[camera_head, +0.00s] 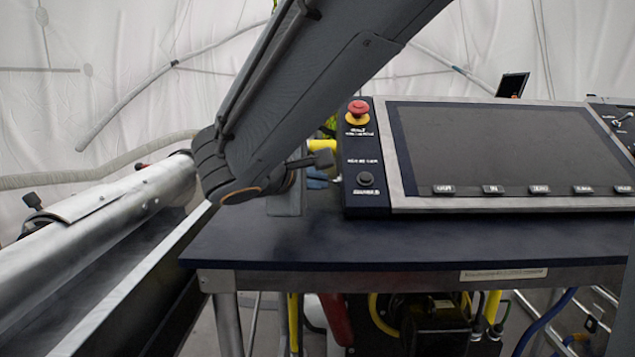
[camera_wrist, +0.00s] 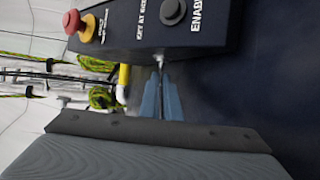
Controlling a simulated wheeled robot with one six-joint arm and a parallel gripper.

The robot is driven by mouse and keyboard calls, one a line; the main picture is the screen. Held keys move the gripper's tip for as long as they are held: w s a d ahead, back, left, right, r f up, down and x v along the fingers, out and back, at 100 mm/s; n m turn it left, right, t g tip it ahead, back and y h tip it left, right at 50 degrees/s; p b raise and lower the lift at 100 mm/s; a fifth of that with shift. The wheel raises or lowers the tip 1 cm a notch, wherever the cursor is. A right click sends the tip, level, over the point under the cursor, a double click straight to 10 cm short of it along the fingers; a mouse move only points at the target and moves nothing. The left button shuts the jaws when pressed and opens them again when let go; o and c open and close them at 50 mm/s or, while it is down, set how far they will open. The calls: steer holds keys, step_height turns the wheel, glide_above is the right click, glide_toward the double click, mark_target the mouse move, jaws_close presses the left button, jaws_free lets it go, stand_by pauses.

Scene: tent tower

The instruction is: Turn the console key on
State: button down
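The console (camera_head: 384,150) stands on a dark table, with a red mushroom button and a black round button on its left panel. A small silver piece, which looks like the key (camera_wrist: 159,61), sticks out from the console's side edge in the wrist view. My gripper (camera_wrist: 159,78) reaches to it with two pale blue fingers close together, a thin dark line between them. The fingertips are at the silver piece and look closed around it. In the head view my arm hides most of the gripper and the key; only bluish bits (camera_head: 316,180) show beside the console.
The red button (camera_head: 358,109) is close above the key area and shows in the wrist view (camera_wrist: 73,21). A yellow pipe (camera_head: 322,146) passes behind. The dark tabletop (camera_head: 420,240) is clear in front. A metal rail (camera_head: 110,215) runs at left.

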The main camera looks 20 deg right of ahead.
steer(key=c, duration=2)
jaws_free()
steer(key=shift+p+v, duration=0.35)
steer(key=shift+v, duration=3.55)
steer(key=shift+s, duration=0.1)
